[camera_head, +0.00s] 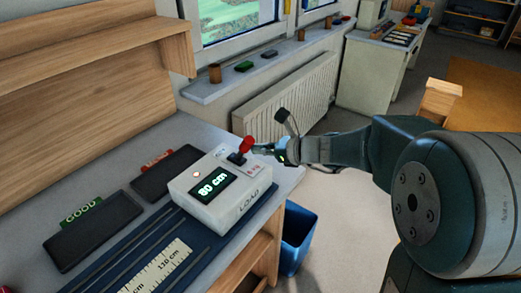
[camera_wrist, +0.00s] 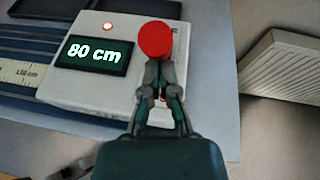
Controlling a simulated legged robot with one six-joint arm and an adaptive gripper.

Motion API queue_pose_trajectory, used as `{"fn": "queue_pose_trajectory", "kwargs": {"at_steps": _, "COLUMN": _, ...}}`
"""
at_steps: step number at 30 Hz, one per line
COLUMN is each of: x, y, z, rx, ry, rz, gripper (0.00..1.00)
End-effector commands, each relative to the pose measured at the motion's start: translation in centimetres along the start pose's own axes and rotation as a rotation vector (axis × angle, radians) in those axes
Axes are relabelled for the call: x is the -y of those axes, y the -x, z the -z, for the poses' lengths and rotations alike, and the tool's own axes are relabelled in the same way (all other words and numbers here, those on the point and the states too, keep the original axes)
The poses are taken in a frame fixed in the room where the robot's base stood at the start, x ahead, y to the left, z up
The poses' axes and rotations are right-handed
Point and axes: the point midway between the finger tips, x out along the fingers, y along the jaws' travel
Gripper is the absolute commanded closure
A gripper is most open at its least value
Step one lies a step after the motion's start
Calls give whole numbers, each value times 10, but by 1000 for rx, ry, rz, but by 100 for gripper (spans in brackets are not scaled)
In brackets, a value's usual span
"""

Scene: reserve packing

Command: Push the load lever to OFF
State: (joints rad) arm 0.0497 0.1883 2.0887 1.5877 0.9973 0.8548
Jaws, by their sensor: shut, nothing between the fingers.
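The load lever (camera_head: 245,145) has a red knob and a dark base on top of a white box marked LOAD (camera_head: 217,190). The box's display reads 80 cm. In the head view the lever leans up and to the right. My gripper (camera_head: 262,149) is shut and empty, just right of the lever. In the wrist view the red knob (camera_wrist: 155,39) is straight ahead of my gripper (camera_wrist: 160,65), at its fingertips. I cannot tell whether they touch. The lever's stem is hidden there, and the labels beside it are too small or covered to read.
The box stands on a blue board with a ruler (camera_head: 165,262) on the grey bench. Dark trays, one marked GOOD (camera_head: 92,230), lie to the left. A blue bin (camera_head: 297,238) is below the bench edge. A radiator (camera_head: 287,101) stands behind, under the windowsill.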

Motion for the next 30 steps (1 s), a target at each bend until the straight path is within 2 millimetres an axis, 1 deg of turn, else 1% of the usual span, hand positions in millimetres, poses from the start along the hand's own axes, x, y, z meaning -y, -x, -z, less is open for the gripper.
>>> {"fn": "queue_pose_trajectory", "kwargs": {"at_steps": 5, "x": 1, "y": -2, "z": -5, "rx": -39, "ry": -1, "rz": -5, "gripper": 100}}
{"fn": "queue_pose_trajectory", "kwargs": {"at_steps": 11, "x": 3, "y": -7, "z": -15, "rx": -132, "ry": -11, "rz": -19, "gripper": 100}}
{"fn": "queue_pose_trajectory", "kwargs": {"at_steps": 18, "x": 6, "y": -18, "z": -30, "rx": -314, "ry": -33, "rz": -44, "gripper": 100}}
{"fn": "queue_pose_trajectory", "kwargs": {"at_steps": 30, "x": 12, "y": -43, "z": -48, "rx": -625, "ry": -80, "rz": -89, "gripper": 100}}
